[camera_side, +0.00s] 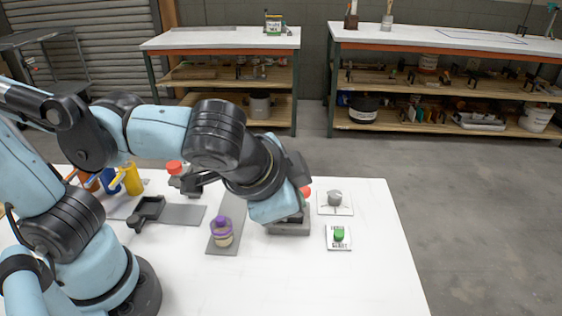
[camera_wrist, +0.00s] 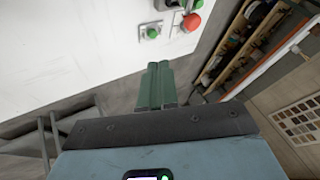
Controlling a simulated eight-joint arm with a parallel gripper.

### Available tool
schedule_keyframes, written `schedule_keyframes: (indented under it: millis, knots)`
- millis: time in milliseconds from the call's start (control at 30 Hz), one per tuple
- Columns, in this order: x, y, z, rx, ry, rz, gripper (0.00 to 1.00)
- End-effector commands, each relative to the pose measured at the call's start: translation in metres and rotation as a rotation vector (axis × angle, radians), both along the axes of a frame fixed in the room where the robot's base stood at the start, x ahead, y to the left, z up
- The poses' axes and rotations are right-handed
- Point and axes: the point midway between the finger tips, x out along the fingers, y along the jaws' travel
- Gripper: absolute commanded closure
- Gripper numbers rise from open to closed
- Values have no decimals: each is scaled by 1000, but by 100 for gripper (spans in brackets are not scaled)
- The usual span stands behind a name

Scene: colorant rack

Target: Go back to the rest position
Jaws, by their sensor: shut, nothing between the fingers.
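My gripper (camera_wrist: 158,66) shows in the wrist view as two dark green fingers lying side by side. They are shut with nothing between them. The fingers point past the edge of the white table (camera_wrist: 70,50), apart from the things on it. In the side view my wrist is bent over the right part of the white table (camera_side: 370,280), and I cannot make out the fingers there.
A green button (camera_side: 339,236) and a grey knob (camera_side: 335,199) stand on small plates at the right. A red button (camera_wrist: 191,22) shows in the wrist view. A purple-capped jar (camera_side: 222,232) and a yellow bottle (camera_side: 132,179) stand further left. The table's front right is clear.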

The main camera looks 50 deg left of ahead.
Motion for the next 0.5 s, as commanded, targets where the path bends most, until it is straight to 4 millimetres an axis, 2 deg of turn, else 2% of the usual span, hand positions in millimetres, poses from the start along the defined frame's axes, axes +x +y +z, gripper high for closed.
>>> schedule_keyframes:
  millis: [267,367,500]
  knots:
    - [1,4,-2,-7,6,10,100]
    - [5,18,-7,-36,27,43,100]
    - [12,52,-18,-122,63,127,100]
